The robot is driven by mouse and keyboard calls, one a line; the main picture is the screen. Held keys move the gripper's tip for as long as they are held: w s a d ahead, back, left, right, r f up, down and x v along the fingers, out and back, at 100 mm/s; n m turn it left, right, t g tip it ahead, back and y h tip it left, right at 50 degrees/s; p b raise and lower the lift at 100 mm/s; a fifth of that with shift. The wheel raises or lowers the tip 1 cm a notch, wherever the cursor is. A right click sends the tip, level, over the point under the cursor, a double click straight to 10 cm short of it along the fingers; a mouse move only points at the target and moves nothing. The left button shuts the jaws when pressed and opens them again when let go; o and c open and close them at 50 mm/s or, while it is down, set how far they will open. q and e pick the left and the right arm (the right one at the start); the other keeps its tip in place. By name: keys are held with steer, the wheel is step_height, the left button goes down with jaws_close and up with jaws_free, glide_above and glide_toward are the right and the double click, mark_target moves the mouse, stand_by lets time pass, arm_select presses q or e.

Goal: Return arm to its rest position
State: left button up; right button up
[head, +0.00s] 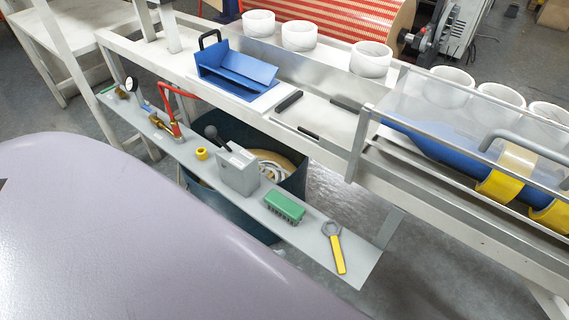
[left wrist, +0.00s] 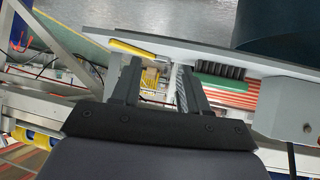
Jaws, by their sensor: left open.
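My left gripper (left wrist: 157,76) shows in the left wrist view with its two dark fingers apart. I see no object clamped between them. A wrench with a yellow handle (head: 336,250) lies on the grey shelf (head: 362,268) near its right end. The yellow handle (left wrist: 132,48) also shows just beyond my left fingertips in the wrist view; I cannot tell whether they touch. No gripper can be made out in the head view, and my right gripper does not show.
A green block (head: 284,206), a grey box with a lever (head: 238,174) and a red-handled tool (head: 170,115) line the shelf. A dark bin (head: 290,186) stands behind it. Beyond are a blue tray (head: 236,72), white rolls (head: 299,36) and a clear guard (head: 465,110).

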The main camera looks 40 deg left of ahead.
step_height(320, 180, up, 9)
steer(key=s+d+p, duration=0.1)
steer(key=p, duration=1)
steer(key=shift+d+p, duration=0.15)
steer(key=shift+p, duration=0.2)
